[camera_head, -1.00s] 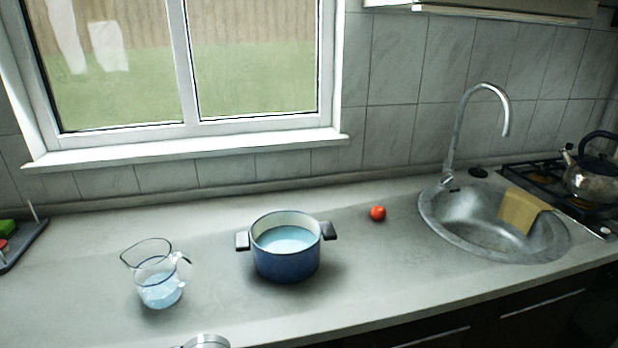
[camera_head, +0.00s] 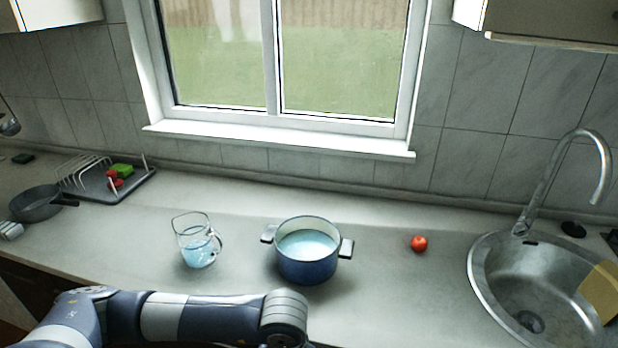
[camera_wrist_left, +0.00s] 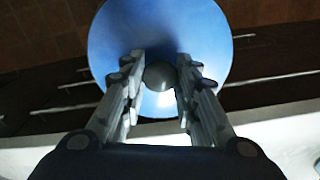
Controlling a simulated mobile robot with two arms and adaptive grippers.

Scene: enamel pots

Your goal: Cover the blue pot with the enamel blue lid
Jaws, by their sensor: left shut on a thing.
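The blue pot (camera_head: 306,262) stands uncovered on the counter, with two dark side handles and pale blue liquid inside. In the left wrist view the enamel blue lid (camera_wrist_left: 213,45) is a round blue disc with a dark knob (camera_wrist_left: 159,76). My left gripper (camera_wrist_left: 160,82) is shut on the lid's knob, one finger on each side. The lid hangs over the counter's front edge and the dark cabinet fronts. In the head view my left arm comes in at the lower left; its gripper and the lid are out of sight there. My right gripper is not in view.
A glass jug (camera_head: 197,246) with blue liquid stands left of the pot. A red tomato-like thing (camera_head: 419,244) lies right of it. The sink (camera_head: 483,285) and tap (camera_head: 553,185) are at the right, a dish rack (camera_head: 130,184) and pan (camera_head: 36,206) at the left.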

